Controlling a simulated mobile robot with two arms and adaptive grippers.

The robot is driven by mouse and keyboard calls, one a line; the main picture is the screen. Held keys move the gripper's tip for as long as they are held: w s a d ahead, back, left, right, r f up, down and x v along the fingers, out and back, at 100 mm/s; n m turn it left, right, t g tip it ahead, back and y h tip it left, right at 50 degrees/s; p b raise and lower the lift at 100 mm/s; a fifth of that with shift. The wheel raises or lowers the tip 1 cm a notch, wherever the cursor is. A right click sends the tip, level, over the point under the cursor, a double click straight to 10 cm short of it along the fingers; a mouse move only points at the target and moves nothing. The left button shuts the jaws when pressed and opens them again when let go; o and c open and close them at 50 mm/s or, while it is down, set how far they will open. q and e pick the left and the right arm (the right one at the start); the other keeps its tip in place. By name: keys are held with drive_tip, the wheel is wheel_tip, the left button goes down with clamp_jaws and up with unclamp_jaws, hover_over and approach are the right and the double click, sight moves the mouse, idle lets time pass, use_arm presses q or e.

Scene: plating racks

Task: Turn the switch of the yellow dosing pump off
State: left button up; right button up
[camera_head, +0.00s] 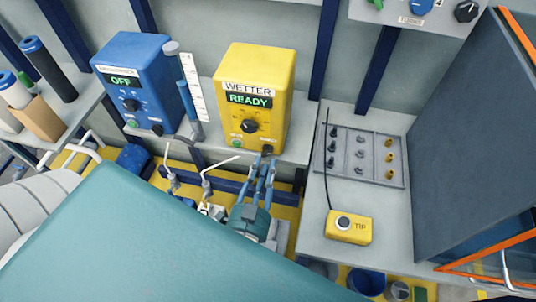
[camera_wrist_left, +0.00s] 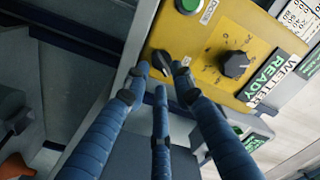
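The yellow dosing pump (camera_head: 281,72), labelled WETTER, stands on the grey shelf with its display (camera_head: 249,99) lit READY. On its front are a large black dial (camera_head: 249,126), a green button (camera_head: 237,142) and a small black switch at the lower right, which shows best in the left wrist view (camera_wrist_left: 161,63). My left gripper (camera_head: 265,162) is at the pump's lower front edge. In the left wrist view its blue fingers (camera_wrist_left: 160,72) are spread around the switch, with a gap showing on one side. Contact is unclear. My right gripper is out of view.
A blue pump (camera_head: 142,62) reading OFF stands to the left, with a grey stand and white scale (camera_head: 192,85) between the pumps. At right are a tray of small knobs (camera_head: 345,155), a yellow button box (camera_head: 348,227) and a large dark panel (camera_head: 470,140).

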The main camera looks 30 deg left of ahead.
sight(267, 155)
use_arm(q)
drive_tip(key=shift+x, duration=1.95)
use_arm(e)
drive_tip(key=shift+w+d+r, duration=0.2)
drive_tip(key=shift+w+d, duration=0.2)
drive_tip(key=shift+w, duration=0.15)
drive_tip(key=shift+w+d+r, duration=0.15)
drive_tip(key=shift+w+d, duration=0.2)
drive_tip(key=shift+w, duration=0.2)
use_arm(q)
clamp_jaws()
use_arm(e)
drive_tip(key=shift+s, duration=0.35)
